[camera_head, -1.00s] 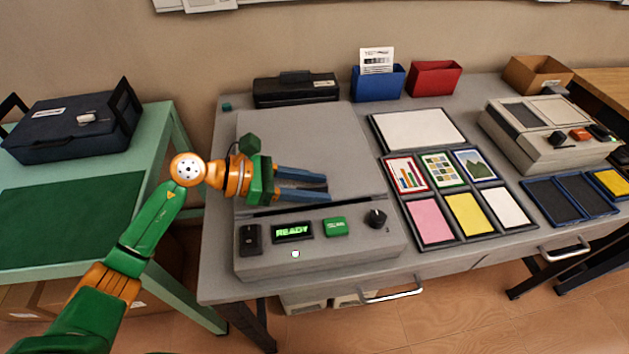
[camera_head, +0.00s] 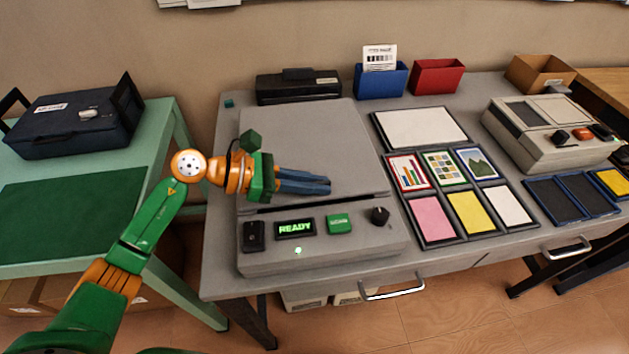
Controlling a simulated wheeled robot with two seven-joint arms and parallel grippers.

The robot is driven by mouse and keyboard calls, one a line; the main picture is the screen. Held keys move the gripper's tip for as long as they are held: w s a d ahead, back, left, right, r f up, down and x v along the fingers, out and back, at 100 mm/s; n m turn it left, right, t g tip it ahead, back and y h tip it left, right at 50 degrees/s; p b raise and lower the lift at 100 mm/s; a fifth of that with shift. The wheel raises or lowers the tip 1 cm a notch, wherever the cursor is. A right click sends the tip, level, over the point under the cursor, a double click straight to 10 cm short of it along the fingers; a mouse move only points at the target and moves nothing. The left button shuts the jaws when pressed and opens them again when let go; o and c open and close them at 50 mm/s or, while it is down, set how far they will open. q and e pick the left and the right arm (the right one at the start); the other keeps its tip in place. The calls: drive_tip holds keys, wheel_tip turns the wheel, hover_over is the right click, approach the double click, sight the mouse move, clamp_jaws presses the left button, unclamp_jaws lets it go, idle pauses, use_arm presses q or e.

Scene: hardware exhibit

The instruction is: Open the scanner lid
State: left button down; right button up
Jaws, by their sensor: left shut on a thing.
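The scanner (camera_head: 360,240) stands on the grey desk, with a front panel carrying a lit READY display (camera_head: 295,229) and a green scan button (camera_head: 339,223). Its flat grey lid (camera_head: 300,130) lies down over the body. My left gripper (camera_head: 328,185) reaches in from the left over the lid's front part, fingers pointing right. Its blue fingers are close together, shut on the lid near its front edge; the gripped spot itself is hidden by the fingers. My right gripper is not in view.
A black device (camera_head: 298,88), a blue bin (camera_head: 380,82) and a red bin (camera_head: 437,77) stand behind the scanner. A tray of coloured cards (camera_head: 467,212) lies to its right, with another beige device (camera_head: 550,135) beyond. A green table (camera_head: 120,182) with a dark case stands left.

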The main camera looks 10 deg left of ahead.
use_arm(q)
drive_tip(key=shift+r, duration=0.1)
idle(0.7)
drive_tip(key=shift+r, duration=0.45)
drive_tip(key=w+a+r+n+g+p, duration=0.1)
drive_tip(key=w+r+p, duration=0.2)
drive_tip(key=r, duration=0.5)
drive_tip(key=w+a+r+n+p, duration=0.1)
drive_tip(key=w+r+p, duration=0.2)
drive_tip(key=r, duration=0.4)
drive_tip(key=shift+w+r+n+g+h, duration=0.4)
drive_tip(key=shift+a, duration=0.15)
